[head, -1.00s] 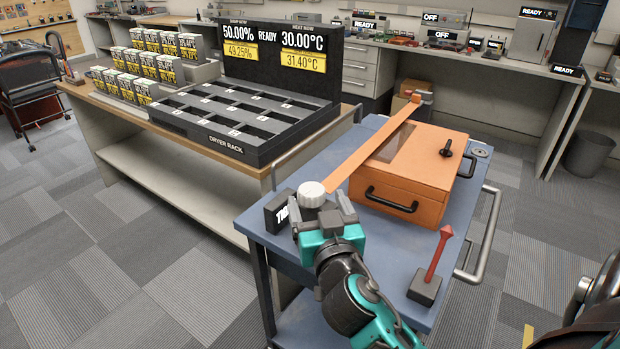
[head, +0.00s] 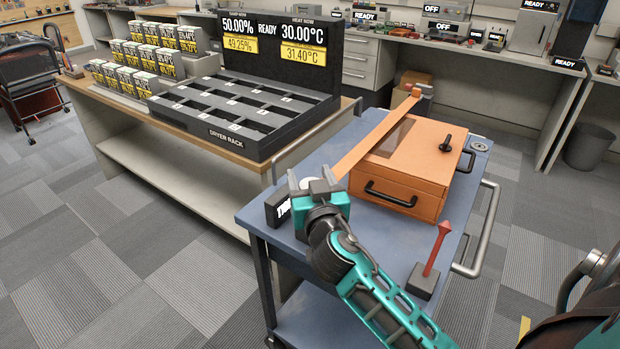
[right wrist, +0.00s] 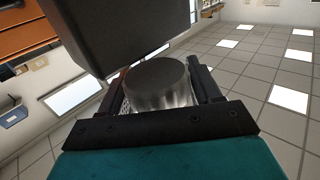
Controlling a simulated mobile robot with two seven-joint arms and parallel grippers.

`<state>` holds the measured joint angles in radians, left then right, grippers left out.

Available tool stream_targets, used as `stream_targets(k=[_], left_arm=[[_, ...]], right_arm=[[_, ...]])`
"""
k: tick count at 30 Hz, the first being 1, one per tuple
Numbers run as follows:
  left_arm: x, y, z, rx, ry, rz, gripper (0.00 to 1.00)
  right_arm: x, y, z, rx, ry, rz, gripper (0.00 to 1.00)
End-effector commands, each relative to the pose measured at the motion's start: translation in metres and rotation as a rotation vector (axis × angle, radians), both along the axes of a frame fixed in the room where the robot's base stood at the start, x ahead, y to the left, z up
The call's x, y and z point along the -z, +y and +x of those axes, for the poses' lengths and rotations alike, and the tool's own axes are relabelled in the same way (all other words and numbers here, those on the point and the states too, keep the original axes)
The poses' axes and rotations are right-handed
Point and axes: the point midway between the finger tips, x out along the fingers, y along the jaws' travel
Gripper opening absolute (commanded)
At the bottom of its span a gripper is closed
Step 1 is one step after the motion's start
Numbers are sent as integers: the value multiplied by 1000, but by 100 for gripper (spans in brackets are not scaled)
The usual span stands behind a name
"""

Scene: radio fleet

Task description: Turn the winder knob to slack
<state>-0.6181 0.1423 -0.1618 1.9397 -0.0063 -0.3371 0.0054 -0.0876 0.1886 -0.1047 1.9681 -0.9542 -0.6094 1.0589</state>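The winder knob, a pale ribbed cylinder, is mostly hidden by my right gripper in the head view. In the right wrist view the knob (right wrist: 155,88) shows as a grey metallic cylinder between the two fingers. My right gripper (head: 310,177) has one finger on each side of it, at the near left corner of the blue cart. The fingers look to be against its sides, with little or no gap. A dark block with white lettering (head: 278,207) stands just left of the knob. The knob's turn angle cannot be read. My left gripper is not in view.
An orange case (head: 402,178) with black handles and a long orange strip (head: 372,138) lie on the blue cart (head: 262,232). A red pointer on a dark base (head: 423,280) stands near the cart's right edge. The dryer rack (head: 215,130) is on the table behind.

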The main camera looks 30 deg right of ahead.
Motion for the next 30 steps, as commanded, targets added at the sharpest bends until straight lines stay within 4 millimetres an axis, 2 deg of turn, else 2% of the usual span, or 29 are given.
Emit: stream_targets(k=[2, 10, 20, 30], left_arm=[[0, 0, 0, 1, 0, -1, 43], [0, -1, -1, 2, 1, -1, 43], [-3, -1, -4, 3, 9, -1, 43], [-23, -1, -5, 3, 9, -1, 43]], right_arm=[[0, 0, 0, 0, 0, 0, 55], [0, 0, 0, 0, 0, 0, 29], [-1, 1, 0, -47, 1, 0, 29], [-3, 4, 0, -281, 3, -3, 29]])
